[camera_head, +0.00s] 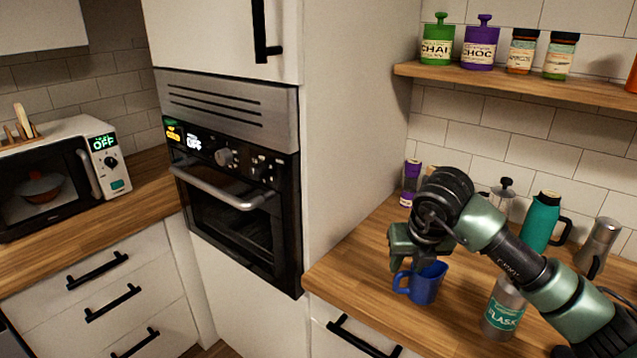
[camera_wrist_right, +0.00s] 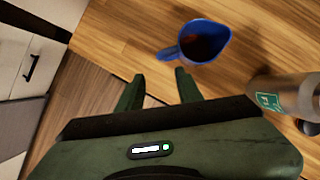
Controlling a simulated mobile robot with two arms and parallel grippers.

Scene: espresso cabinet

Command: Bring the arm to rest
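In the right wrist view the blue cup (camera_wrist_right: 208,28) lies beyond the fingertips and holds dark liquid. My left gripper is not in view.
A flask (camera_head: 503,310) stands on the counter (camera_head: 385,235) right of the cup, close to my right arm. Behind are a teal jug (camera_head: 541,222), a metal pot (camera_head: 598,246) and a purple container (camera_head: 410,182). A tall oven cabinet (camera_head: 355,110) stands to the left; a shelf (camera_head: 520,83) hangs above.

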